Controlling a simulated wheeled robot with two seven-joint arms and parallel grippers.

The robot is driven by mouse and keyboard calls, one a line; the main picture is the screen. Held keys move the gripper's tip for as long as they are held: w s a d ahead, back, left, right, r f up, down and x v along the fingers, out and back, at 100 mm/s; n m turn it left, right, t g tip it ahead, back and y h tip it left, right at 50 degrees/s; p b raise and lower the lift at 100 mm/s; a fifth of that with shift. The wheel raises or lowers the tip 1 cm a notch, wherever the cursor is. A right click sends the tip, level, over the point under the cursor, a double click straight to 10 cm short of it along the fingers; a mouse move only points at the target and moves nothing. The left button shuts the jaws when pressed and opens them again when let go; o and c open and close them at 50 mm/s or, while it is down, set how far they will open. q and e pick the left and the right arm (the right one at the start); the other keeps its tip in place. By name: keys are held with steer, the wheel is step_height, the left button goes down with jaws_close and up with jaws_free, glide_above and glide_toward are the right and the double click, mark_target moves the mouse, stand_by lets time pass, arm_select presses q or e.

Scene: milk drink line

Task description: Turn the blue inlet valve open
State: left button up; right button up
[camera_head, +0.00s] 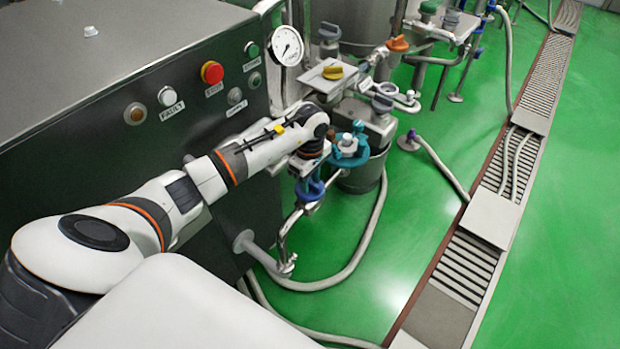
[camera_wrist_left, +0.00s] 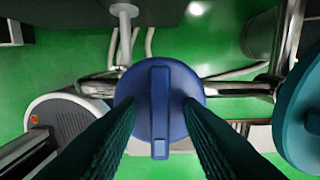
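The blue inlet valve (camera_wrist_left: 160,82) is a round blue knob with a raised straight bar across its middle. In the left wrist view the bar runs up and down the picture. My left gripper (camera_wrist_left: 158,108) is open, with one dark finger on each side of the bar and a gap on both sides. The fingers overlap the knob's lower edges in this view; I cannot tell whether they touch it. In the head view the blue valve (camera_head: 310,190) shows just below my left gripper (camera_head: 308,170), partly hidden by it. My right gripper is not in view.
A teal valve (camera_head: 349,150) stands close right of my left gripper; its wheel (camera_wrist_left: 304,112) also shows in the left wrist view. A steel cabinet (camera_head: 150,80) with buttons is behind my left arm. Pipes and a grey hose (camera_head: 345,270) lie near. Green floor (camera_head: 440,150) is open to the right.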

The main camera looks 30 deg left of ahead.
arm_select(q)
steer(key=shift+c, duration=0.4)
jaws_close()
steer(key=n, duration=0.6)
steer(key=shift+n, duration=0.3)
steer(key=n, duration=0.5)
steer(key=shift+r+n, duration=0.1)
steer(key=shift+n, duration=0.2)
steer(key=n+p, duration=0.1)
steer(key=n, duration=0.4)
steer(key=shift+n, duration=0.3)
steer(key=shift+p, duration=0.3)
